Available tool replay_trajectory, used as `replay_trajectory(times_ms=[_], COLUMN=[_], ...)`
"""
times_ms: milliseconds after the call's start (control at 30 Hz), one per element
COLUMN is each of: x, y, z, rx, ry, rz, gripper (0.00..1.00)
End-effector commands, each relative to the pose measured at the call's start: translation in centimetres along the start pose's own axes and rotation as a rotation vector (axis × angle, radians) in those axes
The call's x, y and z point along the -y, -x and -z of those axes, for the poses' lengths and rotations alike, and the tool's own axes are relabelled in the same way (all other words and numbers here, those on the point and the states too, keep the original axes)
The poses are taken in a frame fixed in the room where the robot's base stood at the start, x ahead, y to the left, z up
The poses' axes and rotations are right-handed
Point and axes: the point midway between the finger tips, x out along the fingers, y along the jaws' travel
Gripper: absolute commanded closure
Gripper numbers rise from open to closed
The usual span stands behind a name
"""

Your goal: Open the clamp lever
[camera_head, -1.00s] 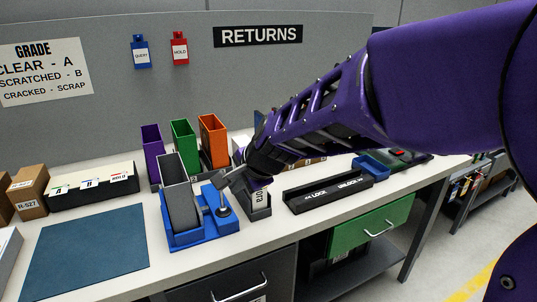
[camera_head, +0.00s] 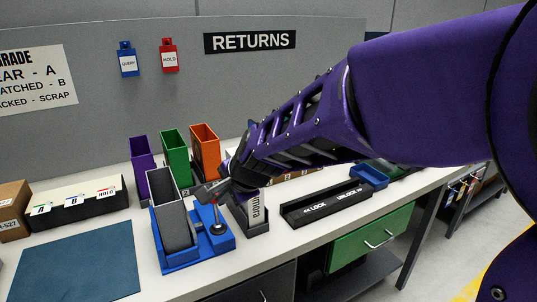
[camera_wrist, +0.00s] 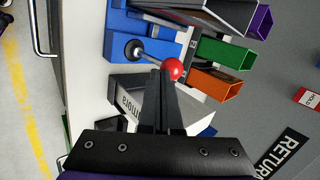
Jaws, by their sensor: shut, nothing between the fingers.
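The clamp lever is a thin metal rod with a red ball knob (camera_wrist: 173,69), rising from a dark round pivot (camera_wrist: 135,49) on a blue fixture (camera_head: 196,256). In the head view, the lever rod (camera_head: 215,216) stands roughly upright at the fixture's right side, its top hidden by my gripper. My gripper (camera_head: 207,192) is at the lever's upper end. In the wrist view, my gripper (camera_wrist: 162,74) is shut and empty, its fingertips right beside the red knob and overlapping its edge. I cannot tell whether they touch it.
Purple, green and orange bins (camera_head: 205,142) stand behind. A grey box with lettering (camera_head: 257,215) is close on the right, then a black LOCK/UNLOCK bar (camera_head: 325,205). A blue mat (camera_head: 80,262) lies left.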

Motion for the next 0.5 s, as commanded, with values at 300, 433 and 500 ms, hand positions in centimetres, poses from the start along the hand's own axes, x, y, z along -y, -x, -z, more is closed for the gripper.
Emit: replay_trajectory(times_ms=[300,433,500], x=[1.4,1.8,2.3], y=[0.3,0.0,-0.4], z=[0.1,0.3,0.4], rx=[0.010,0.015,0.017], ry=[-0.007,-0.012,-0.014], rz=[-0.063,-0.096,-0.108], gripper=[1.00,1.00,1.00])
